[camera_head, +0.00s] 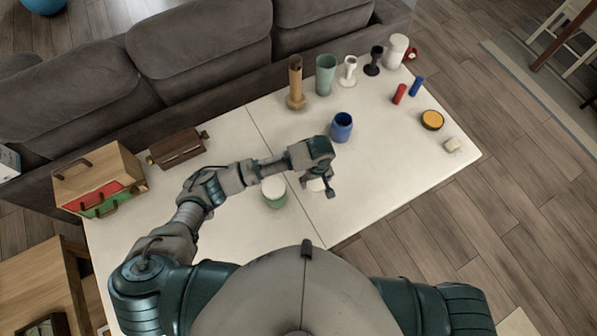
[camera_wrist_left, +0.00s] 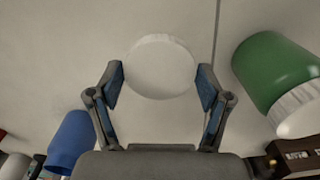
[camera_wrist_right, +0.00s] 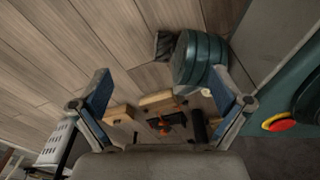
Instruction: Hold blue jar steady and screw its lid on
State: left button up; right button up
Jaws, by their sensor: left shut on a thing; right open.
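The blue jar (camera_head: 341,127) stands upright and open-topped on the white table, beyond my left gripper (camera_head: 323,187). In the left wrist view the blue jar (camera_wrist_left: 70,142) is at the lower left, apart from the fingers. My left gripper (camera_wrist_left: 161,84) is shut on a round white lid (camera_wrist_left: 160,68), gripped by its sides. In the head view the white lid (camera_head: 316,185) is partly hidden by the gripper; I cannot tell whether it touches the table. My right gripper (camera_wrist_right: 165,92) is open and empty, away from the table; the head view does not show it.
A green jar (camera_head: 275,195) with a white top stands left of my left gripper. Vases and candle holders line the back edge by the sofa (camera_head: 200,50). A yellow-topped round item (camera_head: 432,120) lies at right. A wooden box (camera_head: 97,178) stands at left.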

pick_arm(q)
jog(key=d, duration=0.1)
jog(key=s+d, duration=0.1)
jog(key=shift+d+r, duration=0.15)
jog(key=shift+d, duration=0.2)
jog(key=shift+s+d, duration=0.1)
jog(key=shift+d, duration=0.4)
pick_arm(e)
jog(key=shift+w+d, duration=0.4)
jog(key=shift+d, duration=0.15)
jog(key=shift+a, duration=0.15)
